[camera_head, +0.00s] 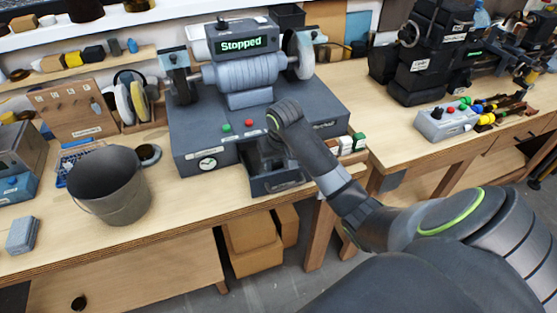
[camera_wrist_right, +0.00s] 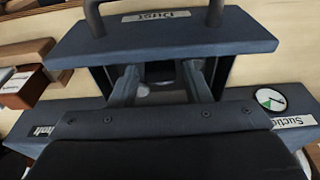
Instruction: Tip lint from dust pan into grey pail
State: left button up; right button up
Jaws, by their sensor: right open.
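The grey pail (camera_head: 108,190) stands upright on the bench at left, well apart from my right gripper. The dust pan (camera_head: 275,186) is a dark drawer pulled partly out of the front of the lathe-like machine. In the right wrist view its front, labelled "Dust" (camera_wrist_right: 165,38), has a dark handle at the top edge. My right gripper (camera_wrist_right: 160,80) is open over the pan's interior, behind its front; whether the fingers touch the pan is unclear. A pale patch between the fingers may be lint. The forearm hides part of the pan in the head view. My left gripper is not in view.
The machine (camera_head: 330,110) reads "Stopped" on its display (camera_head: 240,42). Small boxes (camera_head: 350,144) stand right of the pan. A blue-grey block (camera_head: 22,235) lies left of the pail. Bare bench lies between the pail and the pan.

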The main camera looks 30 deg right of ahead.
jog(key=shift+c, duration=0.2)
jog(key=c, duration=0.7)
jog(key=shift+c, duration=0.2)
jog(key=shift+s+a+r+p, duration=0.15)
jog(key=shift+s+p, duration=0.25)
jog(key=shift+p, duration=0.55)
notch_tip(320, 180, up, 9)
jog(key=p, duration=1)
dwell(0.5)
